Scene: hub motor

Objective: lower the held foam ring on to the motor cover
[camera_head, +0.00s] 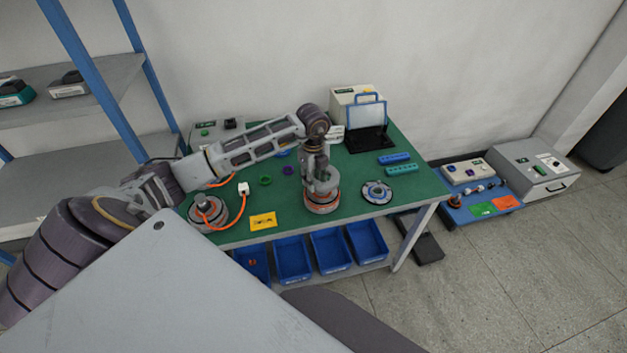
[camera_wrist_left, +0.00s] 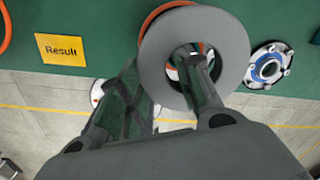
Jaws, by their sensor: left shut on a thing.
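My left gripper (camera_head: 318,181) points down over the workbench, shut on the grey foam ring (camera_wrist_left: 236,50). In the left wrist view, one finger of the gripper (camera_wrist_left: 163,62) passes into the ring's hole and the other is outside its left edge. The round motor with an orange band (camera_head: 321,206) is below the gripper. In the wrist view only a bit of orange edge (camera_wrist_left: 163,11) shows past the ring; the ring hides most of the motor cover. I cannot tell whether ring and cover touch. My right gripper is not in view.
On the green bench (camera_head: 420,184) lie a blue-centred disc (camera_head: 377,192) to the right, a yellow Result card (camera_head: 263,221) to the left, and another motor part with an orange cable (camera_head: 208,212). Blue bins (camera_head: 291,260) sit below. Teal and blue blocks (camera_head: 404,169) lie behind the disc.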

